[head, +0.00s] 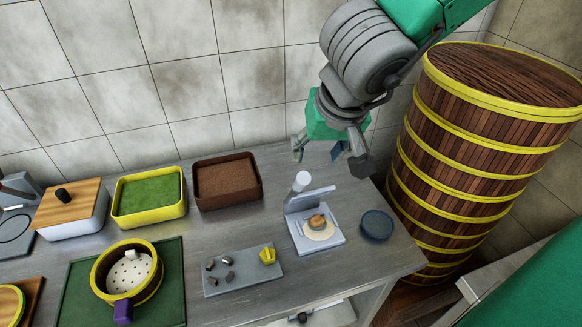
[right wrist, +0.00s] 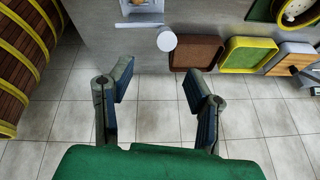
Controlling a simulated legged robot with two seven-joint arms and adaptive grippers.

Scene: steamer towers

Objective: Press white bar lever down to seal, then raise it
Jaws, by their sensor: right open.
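The white press (head: 318,244) stands near the right end of the metal counter. Its lid is tilted up, and a white bar lever (head: 301,181) with a round end sticks up at the back. A flat dough round with a brown filling (head: 317,223) lies on the press base. My right gripper (head: 332,152) is open and empty, above and behind the lever, apart from it. In the right wrist view, the lever's round white end (right wrist: 166,41) shows beyond the gap between the open fingers (right wrist: 156,88). My left gripper is not in view.
A dark blue dish (head: 377,225) sits right of the press. A grey tray (head: 243,285) with small pieces and a yellow item lies to its left. Brown (head: 228,198) and green-filled (head: 150,212) bins stand along the wall. A tall wooden steamer tower (head: 470,150) stands at right.

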